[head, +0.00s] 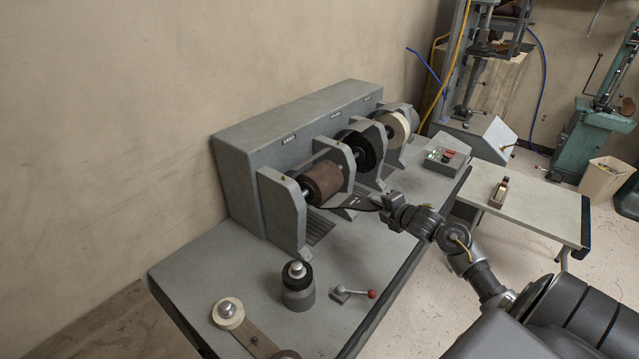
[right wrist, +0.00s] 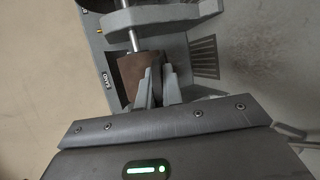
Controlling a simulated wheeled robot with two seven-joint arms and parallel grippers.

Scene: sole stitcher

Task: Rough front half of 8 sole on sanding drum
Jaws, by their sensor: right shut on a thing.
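The sanding drum (head: 323,183) is a brown cylinder between grey guards at the front left of the grey machine. It also shows in the right wrist view (right wrist: 130,68), just beyond my fingers. My right gripper (head: 380,207) is shut on a thin dark sole (head: 345,208), held by one end to the right of the drum. The sole's other end reaches left to the drum's lower side; I cannot tell whether it touches. In the right wrist view my fingers (right wrist: 157,88) hide most of the sole. My left gripper is not in view.
A black wheel (head: 360,148) and a pale wheel (head: 395,127) stand behind the drum. A control box (head: 445,158) with a green light sits at the bench's far right. A red-knobbed lever (head: 355,293) and a grey post (head: 298,290) stand on the bench front.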

